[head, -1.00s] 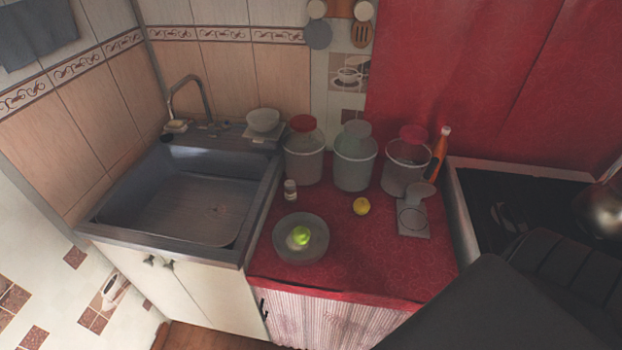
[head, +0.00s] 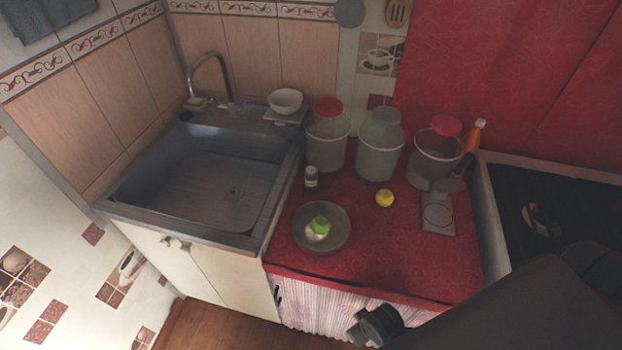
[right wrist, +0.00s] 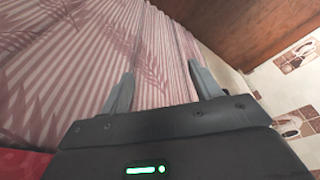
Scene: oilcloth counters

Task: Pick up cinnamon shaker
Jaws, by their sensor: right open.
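A small shaker jar (head: 311,177) with a pale label stands upright on the red counter, beside the sink's right edge. I take it for the cinnamon shaker; its label is too small to read. My right gripper (head: 366,330) is low in front of the counter's curtain, well below and apart from the shaker. In the right wrist view its two fingers (right wrist: 162,82) are spread and empty, facing the striped curtain. The shaker does not show in that view. My left gripper is in neither view.
A plate (head: 345,242) with a green fruit (head: 320,225) lies in front of the shaker. A lemon (head: 384,198) and a grey scale-like stand (head: 438,222) are to the right. Lidded buckets (head: 326,150) stand behind. The sink (head: 205,185) is at left, a stove (head: 570,215) at right.

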